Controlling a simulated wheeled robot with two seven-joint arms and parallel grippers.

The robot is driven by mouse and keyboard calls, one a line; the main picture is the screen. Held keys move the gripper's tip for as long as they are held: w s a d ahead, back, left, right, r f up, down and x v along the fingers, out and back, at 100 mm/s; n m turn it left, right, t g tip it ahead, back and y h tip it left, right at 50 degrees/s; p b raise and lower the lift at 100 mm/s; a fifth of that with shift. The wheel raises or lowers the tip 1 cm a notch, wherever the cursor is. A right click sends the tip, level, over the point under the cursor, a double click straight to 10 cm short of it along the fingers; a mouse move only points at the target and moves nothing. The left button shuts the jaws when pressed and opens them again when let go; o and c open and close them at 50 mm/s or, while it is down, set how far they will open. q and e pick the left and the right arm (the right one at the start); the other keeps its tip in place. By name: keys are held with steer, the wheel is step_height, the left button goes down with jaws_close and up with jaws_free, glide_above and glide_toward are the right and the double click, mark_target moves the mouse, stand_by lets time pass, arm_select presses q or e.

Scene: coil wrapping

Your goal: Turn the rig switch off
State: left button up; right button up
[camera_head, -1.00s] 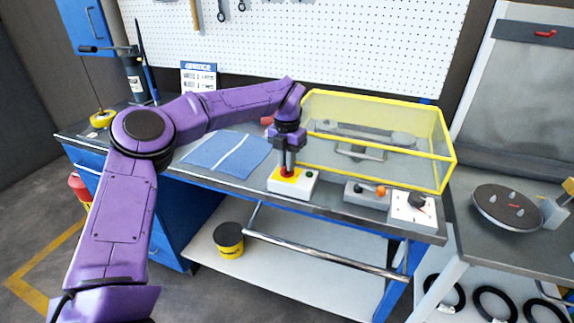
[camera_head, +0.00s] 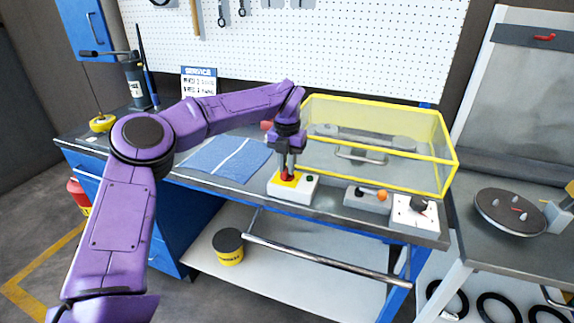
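A white control box with a yellow top (camera_head: 293,190) stands at the front edge of the bench, with a red button (camera_head: 288,177) and a small green button (camera_head: 310,178). My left gripper (camera_head: 288,172) points straight down over the red button, its fingertips at or touching it. The fingers look close together; whether they are shut is unclear. To the right are a grey box with an orange-tipped lever (camera_head: 381,195) and a white box with a black knob (camera_head: 418,203). Which of these is the rig switch is not labelled legibly. My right gripper is out of view.
A yellow-framed clear guard (camera_head: 452,165) covers a metal rig behind the boxes. A blue cloth (camera_head: 228,158) lies left of my gripper. A round plate with pegs (camera_head: 510,211) stands on the right-hand table. A black-and-yellow tub (camera_head: 229,247) is on the lower shelf.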

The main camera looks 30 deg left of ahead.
arm_select(q)
steer(key=shift+o, duration=1.4)
step_height(320, 180, up, 11)
steer(key=shift+f, duration=0.15)
steer(key=shift+f, duration=0.1)
